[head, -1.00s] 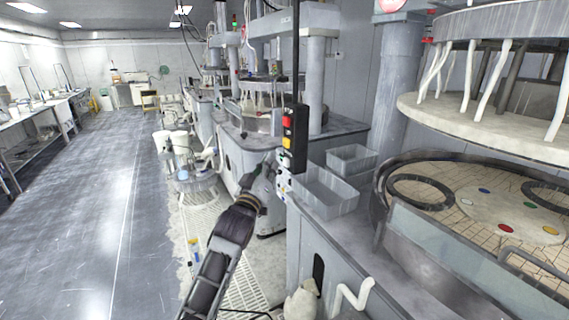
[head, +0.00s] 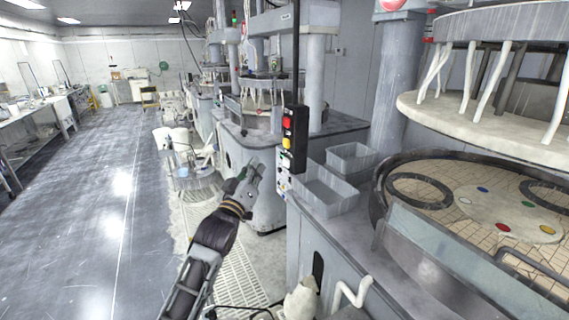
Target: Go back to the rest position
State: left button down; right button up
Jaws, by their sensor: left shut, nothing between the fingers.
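My left gripper (head: 257,168) is at the middle of the head view, on an arm that comes up from the bottom left. It is shut and empty, in the air left of the hanging control box (head: 294,139). The control box is black with red and yellow buttons and hangs on a dark pole. The gripper looks apart from it. My right gripper is not in view.
A polishing machine with a tiled platen (head: 458,195) and dark rings stands at the right, under a raised round head (head: 480,125). Grey bins (head: 325,190) sit on its edge. White buckets (head: 172,140) stand farther back. The floor (head: 100,215) at left is clear.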

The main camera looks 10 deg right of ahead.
pick_arm(q)
jog(key=shift+m, duration=0.4)
